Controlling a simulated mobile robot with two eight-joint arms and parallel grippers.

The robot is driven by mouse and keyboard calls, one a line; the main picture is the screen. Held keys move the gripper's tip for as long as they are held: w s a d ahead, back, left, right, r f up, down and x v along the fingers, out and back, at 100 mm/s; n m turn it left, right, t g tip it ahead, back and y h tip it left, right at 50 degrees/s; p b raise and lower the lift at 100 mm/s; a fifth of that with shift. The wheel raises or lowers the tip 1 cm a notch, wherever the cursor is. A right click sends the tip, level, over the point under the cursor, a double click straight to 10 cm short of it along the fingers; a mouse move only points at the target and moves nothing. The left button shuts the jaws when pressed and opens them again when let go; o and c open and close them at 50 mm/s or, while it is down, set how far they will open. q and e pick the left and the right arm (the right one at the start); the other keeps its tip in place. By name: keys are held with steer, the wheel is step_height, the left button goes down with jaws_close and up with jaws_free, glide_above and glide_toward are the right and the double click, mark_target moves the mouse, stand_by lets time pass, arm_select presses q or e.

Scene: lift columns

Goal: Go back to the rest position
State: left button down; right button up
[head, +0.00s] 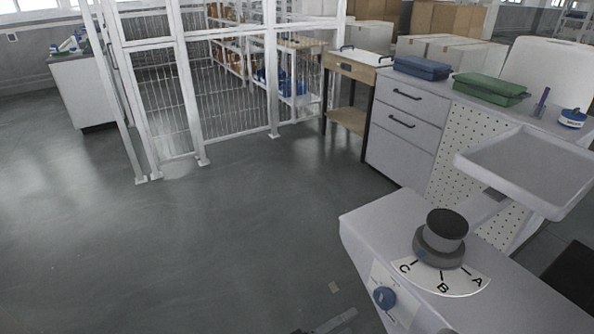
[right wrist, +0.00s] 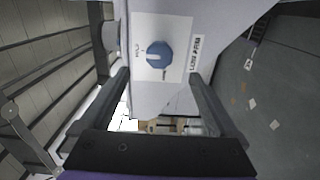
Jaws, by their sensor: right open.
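My right gripper (head: 333,321) shows only in part at the bottom edge of the head view. In the right wrist view its two fingers (right wrist: 158,78) are spread wide and hold nothing. Beyond the fingertips is a blue knob (right wrist: 159,54) on a white label plate, with a gap around it; whether a finger touches the panel is unclear. The same blue knob (head: 384,298) shows on the front of the grey machine (head: 365,222) in the head view. My left gripper is not in view.
On the machine sits a black dial (head: 443,235) over a scale marked A, B, C; its blue mark appears near C. A grey tray (head: 525,165) stands above it. Behind are a drawer cabinet (head: 400,135) with blue and green boxes and a white cage (head: 235,90). Floor at left is clear.

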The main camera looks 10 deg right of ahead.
steer(key=s+d+f+g+y, duration=0.4)
steer(key=s+d+f+y, duration=0.1)
steer(key=d+y, duration=0.35)
steer(key=s+a+f+m+t+y, duration=0.1)
steer(key=s+a+m+t+y, duration=0.1)
steer(key=s+a+m+y, duration=0.45)
arm_select(q)
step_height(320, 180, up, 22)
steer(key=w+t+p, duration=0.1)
steer(key=p, duration=1.8)
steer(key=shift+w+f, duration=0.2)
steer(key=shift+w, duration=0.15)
arm_select(e)
step_height(320, 180, up, 22)
steer(key=d+n+y, duration=0.1)
steer(key=n, duration=0.1)
steer(key=shift+w+f+y, duration=0.2)
steer(key=shift+w+y, duration=0.1)
steer(key=shift+w, duration=0.15)
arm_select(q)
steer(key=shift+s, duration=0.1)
arm_select(e)
steer(key=shift+s+d, duration=0.1)
steer(key=shift+c, duration=0.2)
